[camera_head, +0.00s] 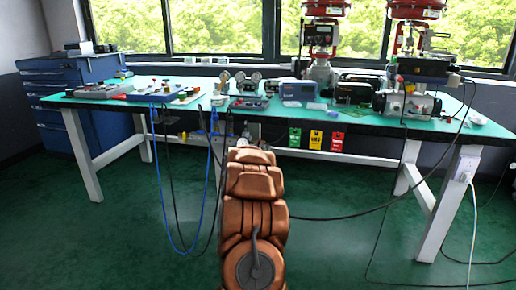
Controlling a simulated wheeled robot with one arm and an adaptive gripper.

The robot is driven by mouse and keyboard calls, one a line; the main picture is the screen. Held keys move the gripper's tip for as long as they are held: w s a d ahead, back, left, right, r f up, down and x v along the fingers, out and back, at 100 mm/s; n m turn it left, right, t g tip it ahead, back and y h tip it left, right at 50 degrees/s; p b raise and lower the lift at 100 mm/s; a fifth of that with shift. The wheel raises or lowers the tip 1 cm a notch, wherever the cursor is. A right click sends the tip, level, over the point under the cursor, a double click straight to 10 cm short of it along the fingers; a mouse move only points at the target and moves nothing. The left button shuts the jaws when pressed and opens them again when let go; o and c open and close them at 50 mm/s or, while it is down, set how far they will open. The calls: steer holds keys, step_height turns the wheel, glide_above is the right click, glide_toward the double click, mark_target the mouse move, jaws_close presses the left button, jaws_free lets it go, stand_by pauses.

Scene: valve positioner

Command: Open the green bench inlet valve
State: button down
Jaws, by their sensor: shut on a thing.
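My orange-brown arm reaches forward from the bottom middle toward the front edge of the bench. My gripper does not show; the arm's far end hides what lies beyond it. I cannot make out the green inlet valve for certain. Small fittings (183,135) sit under the bench's front edge, left of my arm, too small to tell apart. A grey panel with a small gauge (247,134) shows just above the arm's end, partly covered by it.
The green-topped bench (455,130) carries instruments and two red-topped valve actuators (320,38). Green (295,137), yellow (316,140) and red (337,142) tags hang at its front. Blue hoses (161,190) and black cables hang to the floor. A blue drawer cabinet (58,72) stands left.

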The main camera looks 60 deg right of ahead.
steer(key=shift+s+d+f+m+b, duration=0.15)
steer(key=shift+m+b, duration=1.45)
steer(key=shift+m, duration=1.3)
steer(key=shift+a+f+m+b, duration=0.1)
steer(key=shift+m+b, duration=1.45)
steer(key=shift+m, duration=1.35)
steer(key=shift+s+d+f+m+b, duration=0.15)
steer(key=shift+m+b, duration=1.45)
steer(key=shift+m, duration=1.3)
steer(key=shift+a, duration=0.1)
steer(key=c, duration=1.2)
jaws_free()
steer(key=shift+r, duration=0.1)
steer(key=shift+c, duration=0.2)
steer(key=shift+a, duration=0.15)
steer(key=v, duration=1.1)
steer(key=shift+s+a, duration=0.15)
steer(key=shift+a, duration=0.1)
steer(key=shift+r, duration=0.1)
